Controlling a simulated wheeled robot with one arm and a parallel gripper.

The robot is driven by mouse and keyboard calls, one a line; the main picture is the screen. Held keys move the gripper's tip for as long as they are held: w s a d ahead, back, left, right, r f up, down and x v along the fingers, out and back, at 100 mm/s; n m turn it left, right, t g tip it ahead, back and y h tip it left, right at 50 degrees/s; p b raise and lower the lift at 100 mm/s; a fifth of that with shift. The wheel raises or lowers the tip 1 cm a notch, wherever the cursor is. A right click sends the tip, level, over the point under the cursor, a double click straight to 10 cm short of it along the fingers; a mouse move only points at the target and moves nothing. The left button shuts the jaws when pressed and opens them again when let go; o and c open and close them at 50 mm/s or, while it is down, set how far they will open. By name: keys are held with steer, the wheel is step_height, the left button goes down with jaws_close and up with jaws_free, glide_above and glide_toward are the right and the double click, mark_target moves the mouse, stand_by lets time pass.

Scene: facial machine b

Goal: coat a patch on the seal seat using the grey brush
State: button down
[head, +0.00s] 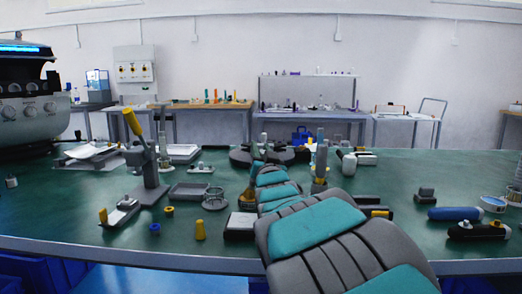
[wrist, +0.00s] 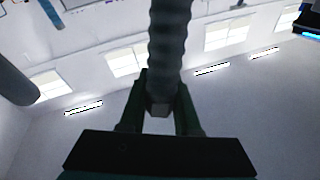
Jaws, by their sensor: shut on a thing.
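My gripper (wrist: 160,98) is shut on a dark grey ribbed handle, which I take for the grey brush (wrist: 169,45). The handle stands between the two fingers in the wrist view and runs out of the top of the picture. Its bristles are not in that view. In the head view my arm reaches from the lower right to the middle of the green bench, and its far end hides much of what lies there. Dark round low parts (head: 240,157) lie beside the arm's far end. I cannot tell for sure which part is the seal seat.
On the green bench (head: 340,215), a lever press (head: 150,165), a grey tray (head: 188,192) and a yellow cylinder (head: 200,230) stand left of my arm.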

stand_by(0.3)
step_height(320, 180, up, 7)
stand_by(0.9)
stand_by(0.4)
